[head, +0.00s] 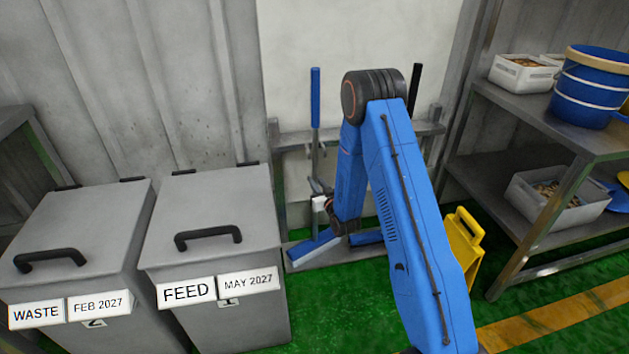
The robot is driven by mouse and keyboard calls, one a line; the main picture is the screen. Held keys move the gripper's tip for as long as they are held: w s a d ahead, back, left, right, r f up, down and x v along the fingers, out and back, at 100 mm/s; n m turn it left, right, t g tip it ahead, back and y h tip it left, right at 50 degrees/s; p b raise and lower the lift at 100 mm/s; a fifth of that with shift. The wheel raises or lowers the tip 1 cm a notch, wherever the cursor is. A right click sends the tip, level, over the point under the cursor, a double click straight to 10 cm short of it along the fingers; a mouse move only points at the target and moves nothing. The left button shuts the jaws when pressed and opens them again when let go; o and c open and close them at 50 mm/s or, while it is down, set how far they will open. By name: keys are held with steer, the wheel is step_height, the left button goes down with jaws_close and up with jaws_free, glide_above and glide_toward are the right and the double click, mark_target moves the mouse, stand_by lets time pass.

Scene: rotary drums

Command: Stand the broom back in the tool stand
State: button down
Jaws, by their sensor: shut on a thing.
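The broom (315,97) is upright, with a blue grip at the top, a thin grey shaft and a wide blue head (313,247) low down. My gripper (319,200) is shut on the lower part of the shaft, above the head. The grey metal tool stand (292,138) is against the wall behind my arm, with a top rail and a low base. The broom is at the stand's left part, in front of the rail as seen here. I cannot tell whether the shaft sits in a holder or whether the head touches the base.
A black-handled tool (414,87) is at the stand's right, mostly hidden by my arm. Grey WASTE (85,225) and FEED (215,205) bins stand left. A yellow floor sign (463,243) and a metal shelf (545,125) with a blue bucket (588,90) are right.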

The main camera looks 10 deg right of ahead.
steer(key=c, duration=1.6)
jaws_free()
steer(key=shift+f, duration=0.1)
steer(key=s+d, duration=0.2)
steer(key=s, duration=1)
step_height(320, 180, up, 10)
steer(key=d+g+h, duration=0.1)
steer(key=d+g, duration=0.1)
steer(key=g, duration=0.1)
steer(key=s+d+r+g+h, duration=0.2)
steer(key=s+r+g, duration=0.1)
steer(key=s+r, duration=0.6)
steer(key=s+r+g, duration=0.2)
steer(key=s+r, duration=0.1)
steer(key=s, duration=0.9)
steer(key=s+r+m+g, duration=0.1)
steer(key=s+r, duration=0.3)
steer(key=s, duration=0.7)
steer(key=s+d+r+m+g, duration=0.1)
steer(key=s+r+g, duration=0.2)
steer(key=s, duration=0.9)
steer(key=shift+s+r+g, duration=0.25)
steer(key=shift+s+g, duration=0.1)
steer(key=shift+g, duration=0.05)
